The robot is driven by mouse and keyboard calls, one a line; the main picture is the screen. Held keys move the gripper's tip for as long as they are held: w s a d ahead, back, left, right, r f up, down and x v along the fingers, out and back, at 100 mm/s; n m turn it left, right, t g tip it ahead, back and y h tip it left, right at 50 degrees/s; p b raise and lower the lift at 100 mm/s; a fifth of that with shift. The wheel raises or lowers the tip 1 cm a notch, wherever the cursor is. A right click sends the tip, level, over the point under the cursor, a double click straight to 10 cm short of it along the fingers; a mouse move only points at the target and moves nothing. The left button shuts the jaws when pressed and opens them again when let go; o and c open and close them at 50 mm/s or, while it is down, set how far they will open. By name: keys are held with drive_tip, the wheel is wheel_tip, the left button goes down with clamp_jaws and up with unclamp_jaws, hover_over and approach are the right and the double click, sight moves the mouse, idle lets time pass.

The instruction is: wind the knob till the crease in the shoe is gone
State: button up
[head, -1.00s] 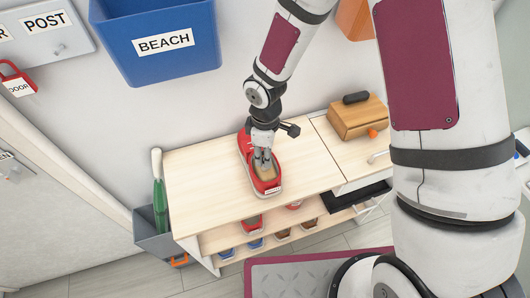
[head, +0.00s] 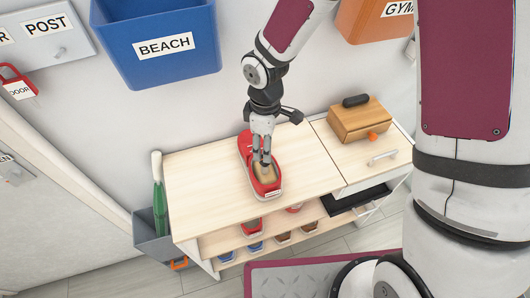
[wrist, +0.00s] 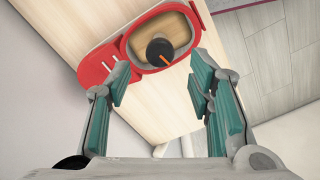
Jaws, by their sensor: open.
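A red shoe (head: 246,150) stands on the pale wooden bench top, and it also shows in the wrist view (wrist: 97,67). A tan wooden form (wrist: 146,26) fills the shoe's opening. A black knob (wrist: 160,51) with an orange mark sits on the form. My gripper (head: 261,162) is open over the shoe. In the wrist view my fingers (wrist: 158,92) are spread, with the knob beyond their tips and nothing between them. I cannot make out a crease in the shoe.
The bench (head: 205,182) has shelves below with several shoes. A wooden box (head: 358,120) stands on its right part. A blue BEACH bin (head: 160,68) hangs on the wall.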

wheel_tip(320, 180, up, 6)
drive_tip(key=shift+r, duration=0.1)
idle(0.6)
drive_tip(key=s+d+r+m+t, duration=0.1)
drive_tip(key=s+d+r+m, duration=0.3)
drive_tip(key=r, duration=0.3)
drive_tip(key=s+d+r+m+t, duration=0.2)
drive_tip(key=d+r+m, duration=0.1)
drive_tip(key=d+r, duration=0.25)
drive_tip(key=s+d+r+m+t, duration=0.1)
drive_tip(key=s+d+r+m, duration=0.25)
drive_tip(key=r, duration=0.35)
drive_tip(key=s+d+r+m+t, duration=0.1)
drive_tip(key=s+d+r+m, duration=0.2)
drive_tip(key=s, duration=0.3)
drive_tip(key=shift+s+r+m+t+b, duration=0.2)
drive_tip(key=shift+s+m+t+b, duration=0.15)
drive_tip(key=shift+m, duration=0.3)
